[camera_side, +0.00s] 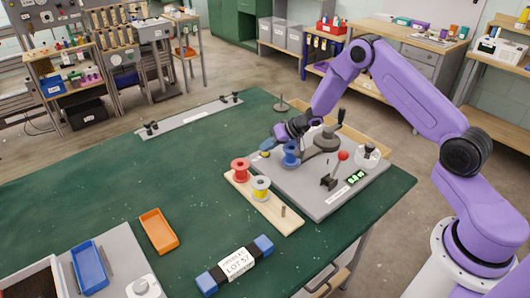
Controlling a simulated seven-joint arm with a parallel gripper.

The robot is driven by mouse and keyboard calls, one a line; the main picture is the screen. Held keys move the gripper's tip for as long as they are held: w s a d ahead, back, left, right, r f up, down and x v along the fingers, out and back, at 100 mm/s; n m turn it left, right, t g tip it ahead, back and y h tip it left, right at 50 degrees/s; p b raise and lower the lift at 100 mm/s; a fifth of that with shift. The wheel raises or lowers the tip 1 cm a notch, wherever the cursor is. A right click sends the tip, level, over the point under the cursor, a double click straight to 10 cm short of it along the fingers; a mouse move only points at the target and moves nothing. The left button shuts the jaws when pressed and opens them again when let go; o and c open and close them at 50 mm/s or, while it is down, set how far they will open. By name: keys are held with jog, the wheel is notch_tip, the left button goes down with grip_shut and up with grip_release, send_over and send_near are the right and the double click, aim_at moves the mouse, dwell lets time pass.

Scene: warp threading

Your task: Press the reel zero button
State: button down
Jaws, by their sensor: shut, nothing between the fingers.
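The reel station is a grey plate (322,205) on the green table. A green lit display (356,177) sits near its right edge. A lever with a red ball knob (343,155) and a dark crank (323,140) stand on it. A blue spool (290,155) stands at its back left. My gripper (267,150) is shut and empty, low over the plate's back left corner, beside the blue spool. A small yellowish patch shows at the fingertips; I cannot tell whether it is a button or whether the fingers touch it. No button is clearly labelled as reel zero.
A wooden board (278,215) with a red spool (240,168), a yellow-and-white spool (261,187) and a bare peg lies left of the plate. A white round fitting (368,155) is at the right. An orange tray (159,230) and a labelled bundle (235,264) lie farther left.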

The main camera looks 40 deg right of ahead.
aim_at(268, 153)
jog(key=shift+r, duration=0.85)
jog(key=shift+r, duration=2.5)
jog(key=shift+r, duration=0.1)
jog(key=s+a+r+n+g+h, duration=0.1)
jog(key=s+a+r+n+h, duration=0.15)
jog(key=s+a+r, duration=0.45)
jog(key=s+a+r+n+h, duration=0.1)
jog(key=s+a+r+n, duration=0.3)
jog(key=s, duration=0.5)
jog(key=s+d+r+n+g, duration=0.1)
jog(key=s+d+n+g, duration=0.1)
jog(key=s, duration=0.8)
jog(key=s+d+r+n+g+h, duration=0.1)
jog(key=s+d+n+g, duration=0.1)
jog(key=s, duration=0.8)
jog(key=s+d+r+n+g, duration=0.1)
jog(key=s+n, duration=0.3)
jog(key=s, duration=0.6)
jog(key=shift+s+d+r+g, duration=0.15)
jog(key=shift+s+d+g, duration=0.05)
jog(key=shift+d+g, duration=0.35)
